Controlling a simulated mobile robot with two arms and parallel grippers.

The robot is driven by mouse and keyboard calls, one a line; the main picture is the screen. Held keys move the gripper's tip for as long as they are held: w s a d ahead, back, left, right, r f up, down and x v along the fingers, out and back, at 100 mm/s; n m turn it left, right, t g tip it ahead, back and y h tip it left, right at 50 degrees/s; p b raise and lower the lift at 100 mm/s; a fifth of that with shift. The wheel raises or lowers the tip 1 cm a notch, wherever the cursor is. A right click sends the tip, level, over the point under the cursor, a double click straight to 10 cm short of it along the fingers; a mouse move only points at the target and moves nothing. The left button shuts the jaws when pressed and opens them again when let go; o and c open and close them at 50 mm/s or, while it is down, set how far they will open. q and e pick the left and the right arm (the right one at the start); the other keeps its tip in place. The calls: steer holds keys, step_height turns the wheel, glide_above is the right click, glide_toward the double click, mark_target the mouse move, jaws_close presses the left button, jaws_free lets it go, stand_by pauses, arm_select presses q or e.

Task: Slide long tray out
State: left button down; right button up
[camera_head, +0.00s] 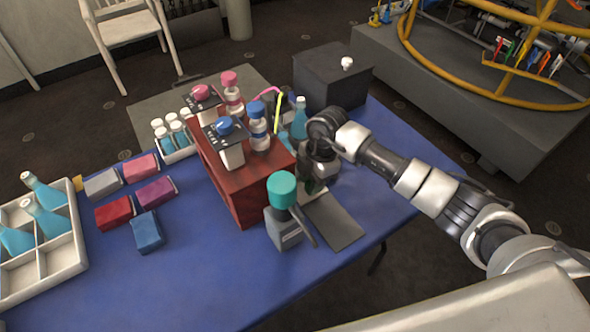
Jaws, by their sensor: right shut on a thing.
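No thing in view is clearly the long tray. A flat dark grey plate (338,222) lies on the blue table near its right edge. My right gripper (314,184) points down over the plate's far end, beside the red-brown block (237,190). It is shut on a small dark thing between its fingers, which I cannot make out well. A flat grey surface (150,107) with a dark handle-like bar shows beyond the far table edge; I cannot tell whether it is a tray. My left gripper is out of view.
A teal-capped grey device (284,230) stands just in front of the gripper. Capped jars and two small machines (226,150) stand on the block. A dark box (330,77) is behind. Several coloured boxes (149,230) and a white bottle crate (62,262) are left. The front table is clear.

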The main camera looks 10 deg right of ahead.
steer(key=shift+s+d+r+p, duration=0.1)
steer(key=shift+s+d+p, duration=0.25)
steer(key=shift+s+p, duration=0.5)
steer(key=shift+s+d+f+p, duration=0.1)
steer(key=shift+s+d+p, duration=0.2)
steer(key=shift+s+p, duration=0.55)
steer(key=shift+s+d+r+p, duration=0.1)
steer(key=shift+s+d+p, duration=0.35)
steer(key=shift+s, duration=0.65)
steer(key=shift+s+d+p, duration=0.4)
steer(key=shift+s+p, duration=0.4)
steer(key=shift+s, duration=0.45)
steer(key=shift+s+d+p, duration=0.45)
steer(key=shift+s+p, duration=0.35)
steer(key=shift+s, duration=0.45)
steer(key=shift+s+d+p, duration=0.4)
steer(key=shift+s+p, duration=0.4)
steer(key=shift+s, duration=0.45)
steer(key=o, duration=0.7)
step_height(320, 180, up, 7)
steer(key=p, duration=0.6)
steer(key=shift+p, duration=0.4)
